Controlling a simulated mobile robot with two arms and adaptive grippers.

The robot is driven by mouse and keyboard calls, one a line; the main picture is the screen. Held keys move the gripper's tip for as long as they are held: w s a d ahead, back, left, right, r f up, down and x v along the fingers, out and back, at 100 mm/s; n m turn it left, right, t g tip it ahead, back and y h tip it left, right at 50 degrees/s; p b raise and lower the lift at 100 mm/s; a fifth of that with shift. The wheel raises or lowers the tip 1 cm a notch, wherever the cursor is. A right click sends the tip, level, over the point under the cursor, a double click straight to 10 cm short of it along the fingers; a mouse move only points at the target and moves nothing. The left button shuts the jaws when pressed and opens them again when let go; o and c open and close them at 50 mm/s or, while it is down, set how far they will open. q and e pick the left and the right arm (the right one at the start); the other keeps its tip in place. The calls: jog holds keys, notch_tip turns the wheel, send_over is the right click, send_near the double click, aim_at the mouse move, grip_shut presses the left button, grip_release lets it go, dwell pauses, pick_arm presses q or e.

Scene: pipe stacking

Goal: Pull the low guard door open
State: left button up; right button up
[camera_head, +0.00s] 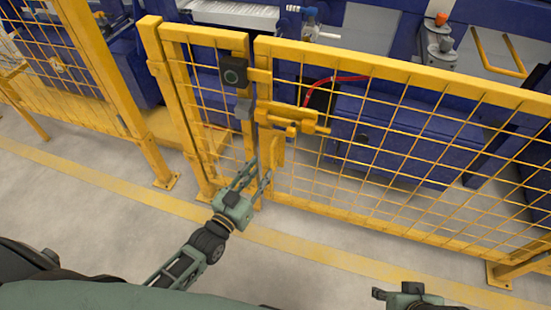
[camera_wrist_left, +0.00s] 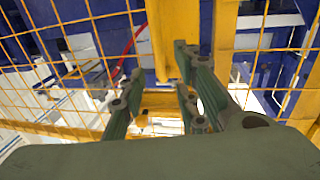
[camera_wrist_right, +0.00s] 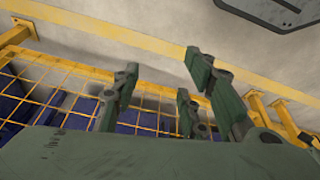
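The low guard door (camera_head: 400,145) is a yellow-framed mesh panel. It stands in line with the fence, with no visible gap at its left edge beside the post. A yellow latch with a bolt (camera_head: 300,118) sits near its upper left corner, and a short upright yellow handle (camera_head: 277,150) is below it. My left gripper (camera_head: 256,174) is open, just below and left of the handle. In the left wrist view its fingers (camera_wrist_left: 155,95) are spread, with yellow bars ahead; contact cannot be told. My right gripper (camera_wrist_right: 160,95) is open and empty; it partly shows at the bottom right (camera_head: 405,295).
A narrow fixed mesh panel (camera_head: 205,100) with a dark box (camera_head: 233,74) beside it stands left of the door. Blue machinery (camera_head: 400,120) is behind the fence. The grey floor in front, crossed by a yellow line (camera_head: 330,260), is clear.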

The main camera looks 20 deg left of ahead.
aim_at(271, 159)
pick_arm(q)
jog(key=shift+b+x, duration=0.7)
jog(key=shift+x, duration=3.05)
pick_arm(e)
jog(key=shift+s+r, duration=0.35)
jog(key=shift+r, duration=0.15)
pick_arm(q)
grip_shut()
